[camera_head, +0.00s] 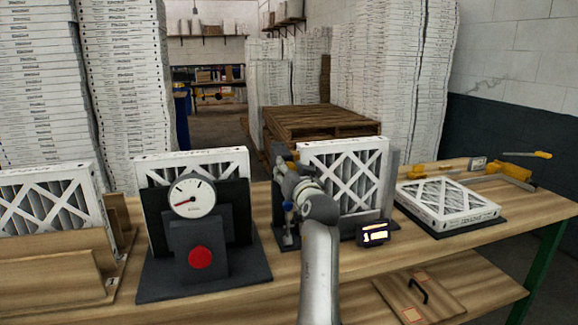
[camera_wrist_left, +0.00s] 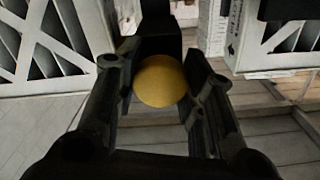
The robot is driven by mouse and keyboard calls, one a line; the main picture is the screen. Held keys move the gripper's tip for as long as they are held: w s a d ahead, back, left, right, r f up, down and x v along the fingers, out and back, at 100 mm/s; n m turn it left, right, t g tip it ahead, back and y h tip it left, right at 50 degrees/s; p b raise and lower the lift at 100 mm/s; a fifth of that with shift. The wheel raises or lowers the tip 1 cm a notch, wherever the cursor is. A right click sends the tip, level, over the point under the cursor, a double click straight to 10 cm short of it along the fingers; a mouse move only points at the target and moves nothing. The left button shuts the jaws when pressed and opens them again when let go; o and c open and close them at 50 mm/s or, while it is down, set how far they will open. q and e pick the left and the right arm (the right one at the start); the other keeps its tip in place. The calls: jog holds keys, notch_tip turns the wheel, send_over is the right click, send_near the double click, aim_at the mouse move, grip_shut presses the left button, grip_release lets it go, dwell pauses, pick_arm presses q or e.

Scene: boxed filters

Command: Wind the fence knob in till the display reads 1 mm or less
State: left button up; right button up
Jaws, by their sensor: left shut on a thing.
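The fence knob (camera_wrist_left: 161,81) shows in the left wrist view as a round yellow-brown face between the two black fingers. My left gripper (camera_wrist_left: 160,92) is shut on it, with a finger at each side. In the head view my left gripper (camera_head: 281,160) is at the left side of an upright boxed filter (camera_head: 347,178), and my wrist and gripper hide the knob there. The display (camera_head: 374,233) is a small dark box with a lit face in front of that filter. Its figures are too blurred to read. My right gripper is not in view.
A dial gauge (camera_head: 192,197) and red button (camera_head: 200,258) are on a dark stand at the left. Another filter (camera_head: 447,202) lies on a dark plate at the right, near a yellow clamp (camera_head: 515,170).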

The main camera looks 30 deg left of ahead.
pick_arm(q)
jog(key=m+p, duration=0.2)
jog(key=m, duration=0.1)
jog(key=shift+r+m+p, duration=0.15)
jog(key=shift+m+p, duration=0.15)
jog(key=shift+m, duration=0.1)
jog(key=m+p, duration=0.2)
jog(key=m, duration=0.1)
jog(key=shift+m+p, duration=0.55)
jog(key=shift+m, duration=0.15)
jog(key=o, duration=1)
jog(key=shift+o, duration=0.2)
jog(key=v, duration=0.7)
jog(key=shift+d, duration=0.15)
